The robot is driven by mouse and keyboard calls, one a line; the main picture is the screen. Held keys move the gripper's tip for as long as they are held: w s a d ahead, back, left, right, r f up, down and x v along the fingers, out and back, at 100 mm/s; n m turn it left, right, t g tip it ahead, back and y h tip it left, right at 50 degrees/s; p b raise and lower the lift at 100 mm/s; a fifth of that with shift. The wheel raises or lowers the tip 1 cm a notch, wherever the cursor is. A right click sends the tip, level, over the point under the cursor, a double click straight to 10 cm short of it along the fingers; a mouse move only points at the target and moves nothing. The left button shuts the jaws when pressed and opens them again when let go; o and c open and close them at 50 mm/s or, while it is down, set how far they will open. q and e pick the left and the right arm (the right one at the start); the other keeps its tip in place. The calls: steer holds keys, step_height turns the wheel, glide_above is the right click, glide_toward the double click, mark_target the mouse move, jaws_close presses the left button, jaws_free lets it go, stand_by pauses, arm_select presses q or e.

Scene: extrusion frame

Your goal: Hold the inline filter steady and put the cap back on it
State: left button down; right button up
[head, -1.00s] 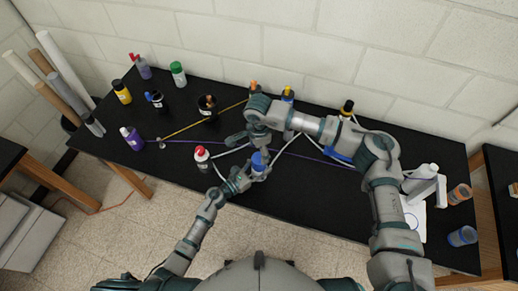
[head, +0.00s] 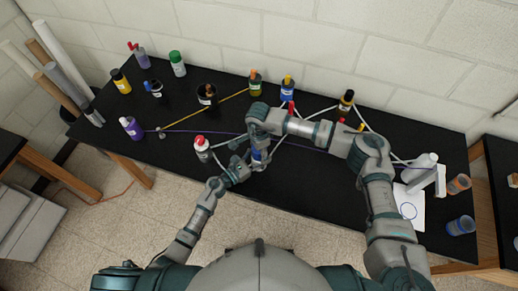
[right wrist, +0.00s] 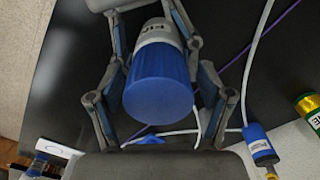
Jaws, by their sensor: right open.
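The inline filter (right wrist: 156,36) has a white labelled body with dark print. Its broad blue ridged cap (right wrist: 158,88) is on the end facing the right wrist camera; how firmly it sits cannot be seen. In the head view, the blue part (head: 258,154) shows only partly between my grippers. My right gripper (right wrist: 156,42) is open, its fingers on either side of the cap and upper body. My left gripper (head: 243,169) reaches in from the left and appears closed around the filter body; its fingertips are partly hidden.
A red-capped white bottle (head: 202,148) stands close left of my left gripper. Yellow and purple lines and white tubing (right wrist: 250,55) cross the black bench. Several bottles line the back, including a blue one (head: 287,92). A white stand (head: 424,174) is at right. The front bench is mostly clear.

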steer(key=c, duration=1.2)
steer(key=m, duration=1.1)
steer(key=shift+c, duration=0.3)
steer(key=o, duration=1.3)
